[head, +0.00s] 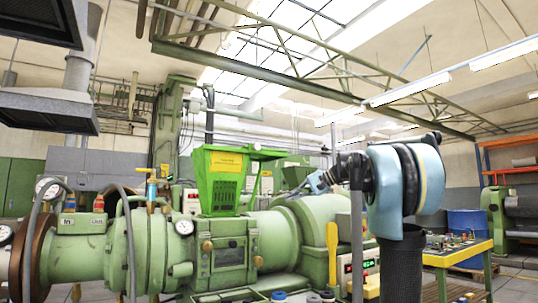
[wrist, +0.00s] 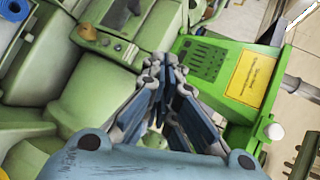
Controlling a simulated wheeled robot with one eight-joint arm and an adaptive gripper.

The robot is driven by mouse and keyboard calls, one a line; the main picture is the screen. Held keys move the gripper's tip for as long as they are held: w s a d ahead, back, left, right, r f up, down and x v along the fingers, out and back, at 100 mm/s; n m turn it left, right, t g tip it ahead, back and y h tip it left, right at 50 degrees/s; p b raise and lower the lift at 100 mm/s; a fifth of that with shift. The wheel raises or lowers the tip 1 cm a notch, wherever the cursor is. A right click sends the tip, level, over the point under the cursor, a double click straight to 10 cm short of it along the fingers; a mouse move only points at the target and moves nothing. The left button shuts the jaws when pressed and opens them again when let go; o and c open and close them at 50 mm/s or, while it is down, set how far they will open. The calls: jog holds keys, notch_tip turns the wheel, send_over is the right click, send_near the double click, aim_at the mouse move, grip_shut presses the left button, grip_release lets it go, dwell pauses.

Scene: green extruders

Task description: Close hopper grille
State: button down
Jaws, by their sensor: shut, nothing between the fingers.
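The green hopper (head: 238,150) stands on top of the extruder in the middle of the head view. Its front has a slotted panel (head: 226,192) below a yellow label (head: 226,162). In the wrist view the slotted panel (wrist: 203,60) and the label (wrist: 249,78) lie sideways, right of my fingers. I cannot tell which part is the grille or how far open it stands. My gripper (head: 318,182) is right of the hopper in the head view, pointing left. In the wrist view my gripper (wrist: 166,68) is shut and empty, its tips beside the hopper's edge; contact is unclear.
The green extruder barrel (head: 270,235) runs below the hopper. A yellow handle (head: 332,250) and a dark post (head: 357,220) stand near my arm. A yellow control table (head: 460,256) is at the right. Hoods (head: 45,110) hang at the upper left.

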jog(key=w+d+r+m+t+y, duration=0.1)
jog(key=w+r+y, duration=0.2)
jog(key=w+r, duration=0.6)
jog(key=w+d+r+m+t+y, duration=0.1)
jog(key=w+d+r+y, duration=0.15)
jog(key=w+r, duration=0.7)
jog(key=shift+s+a+r, duration=0.25)
jog(key=shift+a+r, duration=0.45)
jog(key=shift+a, duration=1.6)
jog(key=shift+s+a+r, duration=0.2)
jog(key=shift+a+r, duration=0.45)
jog(key=shift+a, duration=1.6)
jog(key=shift+s+a+r, duration=0.25)
jog(key=shift+a+r, duration=0.45)
jog(key=shift+a, duration=1.6)
jog(key=shift+s, duration=0.1)
